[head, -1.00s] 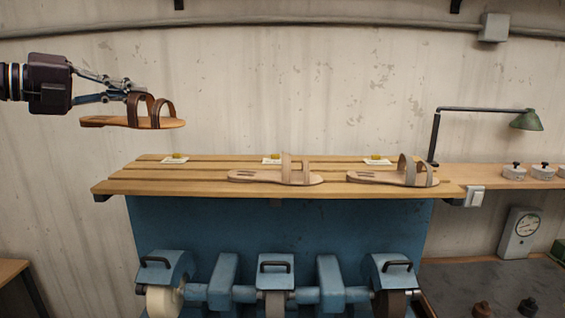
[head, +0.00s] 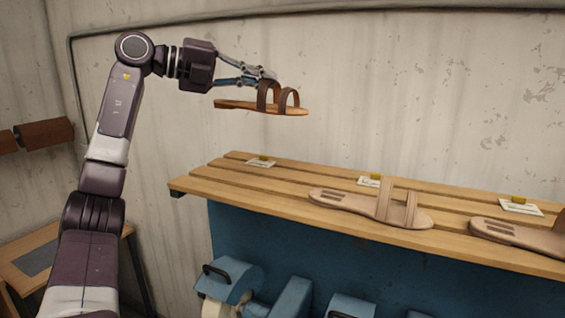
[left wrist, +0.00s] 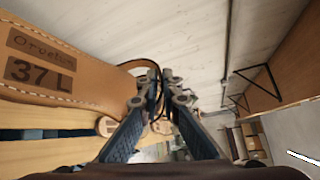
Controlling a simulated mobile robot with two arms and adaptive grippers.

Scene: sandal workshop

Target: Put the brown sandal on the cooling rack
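The brown sandal (head: 262,108) hangs in the air above the left end of the slatted wooden rack (head: 185,184), sole down and roughly level. My left gripper (head: 268,75) is shut on the sandal's dark brown strap. In the left wrist view the sandal's insole (left wrist: 75,85), marked "37 L", lies to the left of the fingers (left wrist: 160,95), which are close together at the strap. Clear air shows between the sole and the rack. My right gripper is not in view.
A beige sandal (head: 345,203) lies mid-rack, and another (head: 495,234) lies farther right. Small cards with yellow pieces, such as the left one (head: 261,162), lie along the rack's back. Blue machines (head: 285,298) stand below. The rack's left end is otherwise clear.

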